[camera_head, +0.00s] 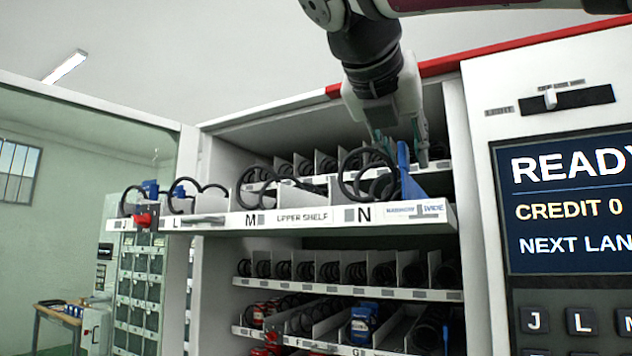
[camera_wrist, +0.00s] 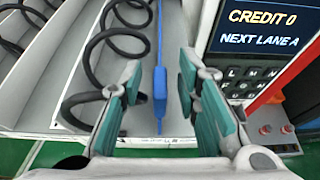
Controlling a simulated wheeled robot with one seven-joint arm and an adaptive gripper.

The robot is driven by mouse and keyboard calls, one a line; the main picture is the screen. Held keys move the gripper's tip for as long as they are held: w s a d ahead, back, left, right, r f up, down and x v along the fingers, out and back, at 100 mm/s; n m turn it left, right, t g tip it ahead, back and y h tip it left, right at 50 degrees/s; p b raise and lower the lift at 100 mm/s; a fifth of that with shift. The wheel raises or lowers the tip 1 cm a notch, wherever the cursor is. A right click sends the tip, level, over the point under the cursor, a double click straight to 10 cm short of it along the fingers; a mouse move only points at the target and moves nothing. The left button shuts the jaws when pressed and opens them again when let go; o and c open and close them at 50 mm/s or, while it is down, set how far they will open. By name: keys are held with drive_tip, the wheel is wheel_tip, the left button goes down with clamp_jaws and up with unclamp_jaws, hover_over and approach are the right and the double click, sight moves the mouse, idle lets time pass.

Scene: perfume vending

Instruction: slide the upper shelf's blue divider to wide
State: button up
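The upper shelf (camera_head: 300,222) is pulled out of the cabinet, with lane labels J, L, M and N. The blue divider (camera_head: 405,172) stands upright near its right end, beside the black coil of lane N. A narrow/wide label (camera_head: 415,212) is on the shelf front below it; the divider stands nearer the "narrow" side. My gripper (camera_head: 402,150) is open and points down over the divider. In the wrist view the teal fingers of my gripper (camera_wrist: 162,105) lie either side of the blue divider (camera_wrist: 160,84), with a gap on both sides.
The control panel with its screen (camera_head: 570,205) stands close to the right of the shelf. Black coils (camera_head: 352,172) fill lane N left of the divider. Lower shelves (camera_head: 350,291) hold more coils and boxes. Right of the divider is a bare strip of shelf.

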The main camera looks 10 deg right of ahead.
clamp_jaws()
drive_tip(key=shift+s+d, duration=0.1)
drive_tip(key=s+d, duration=0.1)
drive_tip(key=s+d+p, duration=0.1)
drive_tip(key=d, duration=0.1)
drive_tip(key=shift+s+r, duration=0.1)
drive_tip(key=shift+s+d, duration=0.15)
drive_tip(key=shift+d, duration=0.05)
unclamp_jaws()
drive_tip(key=shift+d, duration=0.1)
